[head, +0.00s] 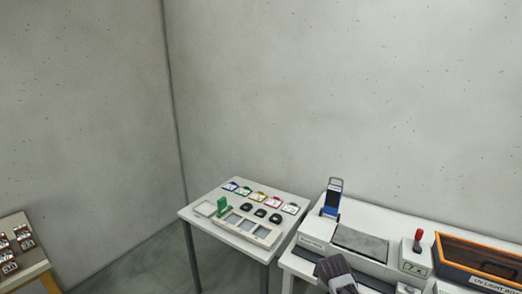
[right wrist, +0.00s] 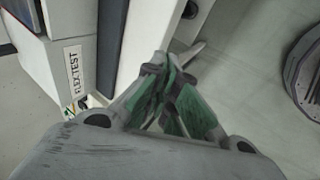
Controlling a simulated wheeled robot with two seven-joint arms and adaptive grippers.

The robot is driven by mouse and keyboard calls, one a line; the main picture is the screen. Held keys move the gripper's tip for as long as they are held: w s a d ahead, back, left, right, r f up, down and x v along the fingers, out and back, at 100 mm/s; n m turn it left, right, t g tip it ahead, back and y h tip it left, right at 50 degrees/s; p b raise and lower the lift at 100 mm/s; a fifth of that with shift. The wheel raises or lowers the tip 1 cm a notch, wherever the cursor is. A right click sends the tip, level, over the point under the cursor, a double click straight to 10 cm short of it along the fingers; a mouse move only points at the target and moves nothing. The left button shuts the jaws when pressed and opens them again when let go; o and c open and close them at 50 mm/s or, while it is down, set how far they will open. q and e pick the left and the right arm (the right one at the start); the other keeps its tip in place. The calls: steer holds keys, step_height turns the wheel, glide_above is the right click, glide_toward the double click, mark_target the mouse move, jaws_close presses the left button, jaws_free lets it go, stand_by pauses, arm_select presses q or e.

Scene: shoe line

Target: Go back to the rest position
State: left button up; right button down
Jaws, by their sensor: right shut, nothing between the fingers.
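My right gripper (right wrist: 168,75) shows in the right wrist view. Its green-padded fingers are drawn together at the tips, with nothing between them. It is beside the white bench unit with the FLEXTEST label (right wrist: 75,68). In the head view a dark grey piece at the bottom edge, in front of the machine bench, appears to be part of my right arm. My left gripper is not in view.
A small white table (head: 192,214) carries coloured cards, dark pieces, a green item (head: 222,206) and a tray (head: 232,229). Right of it, the machine bench (head: 300,262) holds a blue device (head: 332,198) and an orange-edged UV light box (head: 480,258). Another table stands far left.

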steer(key=s+a+r+m+g+y, duration=0.2)
steer(key=s+m, duration=0.9)
steer(key=s, duration=1.9)
step_height(320, 180, down, 33)
steer(key=s+d+g+b, duration=0.1)
steer(key=s+g+b, duration=0.1)
steer(key=s, duration=0.1)
steer(key=s+d+f+b, duration=0.1)
steer(key=s+d+f, duration=0.1)
steer(key=s+f, duration=0.9)
steer(key=s+d+f+b, duration=0.1)
steer(key=s+d+f, duration=0.1)
steer(key=s+f, duration=0.9)
steer(key=shift+s+f+n+g+h, duration=0.15)
steer(key=shift+f+n+g+h, duration=0.15)
steer(key=shift+n+g, duration=0.1)
steer(key=shift+s, duration=0.15)
